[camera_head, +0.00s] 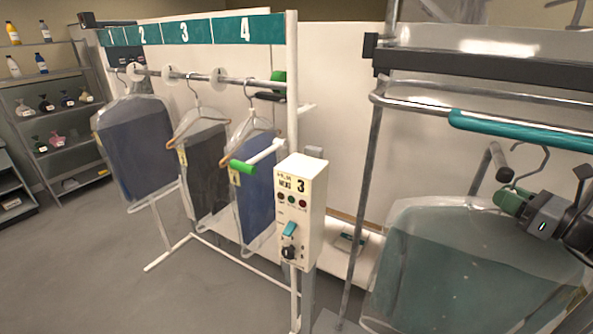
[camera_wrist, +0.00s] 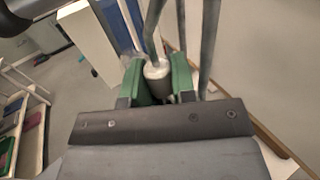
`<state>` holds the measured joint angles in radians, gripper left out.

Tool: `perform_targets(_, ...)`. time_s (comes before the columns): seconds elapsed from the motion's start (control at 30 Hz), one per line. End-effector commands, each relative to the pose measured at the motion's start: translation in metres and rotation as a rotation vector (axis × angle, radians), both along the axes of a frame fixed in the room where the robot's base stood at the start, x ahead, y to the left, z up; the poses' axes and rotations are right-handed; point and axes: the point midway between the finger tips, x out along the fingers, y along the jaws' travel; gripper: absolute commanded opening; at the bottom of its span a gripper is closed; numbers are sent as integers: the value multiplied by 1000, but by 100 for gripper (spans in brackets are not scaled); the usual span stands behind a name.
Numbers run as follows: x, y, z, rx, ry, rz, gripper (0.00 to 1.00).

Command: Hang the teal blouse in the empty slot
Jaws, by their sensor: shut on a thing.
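The teal blouse (camera_head: 470,275) hangs in a clear cover at the right of the head view, upright. My gripper (camera_head: 513,203) is shut at the top of its hanger, below the metal hook (camera_head: 544,158). In the wrist view the green fingers of my gripper (camera_wrist: 157,82) close on a pale collar (camera_wrist: 157,68) of the hanger. The numbered rail (camera_head: 237,81) stands at left under signs 1 to 4. Pale discs divide it. I see no hook between the two leftmost discs, but cannot be sure which slot is empty.
Three covered garments hang on the numbered rail: grey-blue (camera_head: 140,145), dark (camera_head: 207,165) and blue (camera_head: 257,195). A control box (camera_head: 300,210) showing 3 stands between that rail and the blouse. A metal rack with a teal bar (camera_head: 520,130) is above the blouse. Floor at left is clear.

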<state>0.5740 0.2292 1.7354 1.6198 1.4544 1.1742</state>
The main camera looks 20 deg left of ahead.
Motion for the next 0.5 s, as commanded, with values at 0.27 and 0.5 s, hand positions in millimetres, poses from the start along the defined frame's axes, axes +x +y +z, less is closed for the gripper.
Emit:
perform_targets(0.27, -3, -18, 1, 0, 0, -1, 0)
perform_targets(0.5, -6, -29, 1, -1, -1, -1, 0)
